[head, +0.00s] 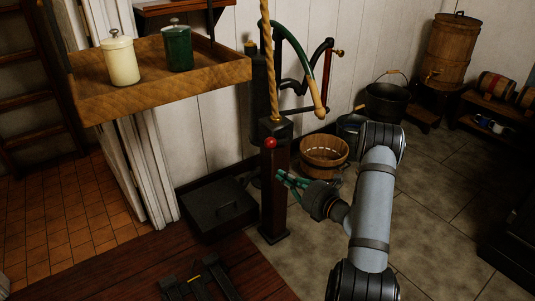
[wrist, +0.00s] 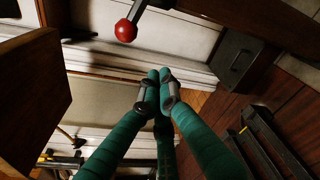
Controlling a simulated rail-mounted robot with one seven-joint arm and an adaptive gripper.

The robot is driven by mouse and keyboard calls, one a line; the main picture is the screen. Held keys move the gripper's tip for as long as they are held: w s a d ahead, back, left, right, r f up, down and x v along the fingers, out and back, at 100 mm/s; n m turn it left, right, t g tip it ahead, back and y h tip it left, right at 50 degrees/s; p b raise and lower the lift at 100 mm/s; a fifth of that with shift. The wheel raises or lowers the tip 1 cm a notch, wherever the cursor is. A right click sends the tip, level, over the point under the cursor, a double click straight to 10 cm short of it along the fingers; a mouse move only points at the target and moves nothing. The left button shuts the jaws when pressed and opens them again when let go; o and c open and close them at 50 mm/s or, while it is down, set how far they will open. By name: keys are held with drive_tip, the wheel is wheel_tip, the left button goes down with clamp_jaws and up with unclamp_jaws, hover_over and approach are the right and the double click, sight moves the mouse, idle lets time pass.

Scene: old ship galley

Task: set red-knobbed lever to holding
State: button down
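The red-knobbed lever (head: 270,142) is a short dark lever with a round red knob, at the top of a dark post (head: 274,195) in the head view. In the wrist view its red knob (wrist: 125,31) is at the upper middle, on a dark arm running up and right. My gripper (head: 281,177) has green fingers and is beside the post, below the knob. In the wrist view my gripper (wrist: 159,76) has its fingertips together, with nothing seen between them. The knob is apart from the fingers. No setting marks are readable.
A rope (head: 268,60) rises from the post top. A pump with a green curved handle (head: 302,58) stands behind. A wooden tray (head: 160,92) with two canisters overhangs at left. A black box (head: 214,211) lies left of the post, a wooden tub (head: 324,156) right.

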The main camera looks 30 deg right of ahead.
sight(280, 141)
drive_tip(key=a+b+x, duration=0.1)
drive_tip(key=b+x, duration=0.1)
drive_tip(key=x, duration=0.8)
drive_tip(key=shift+s+d+r, duration=0.2)
drive_tip(key=shift+d+r, duration=1.15)
drive_tip(key=shift+r, duration=0.3)
drive_tip(key=shift+r+p, duration=0.4)
drive_tip(key=shift+p, duration=0.3)
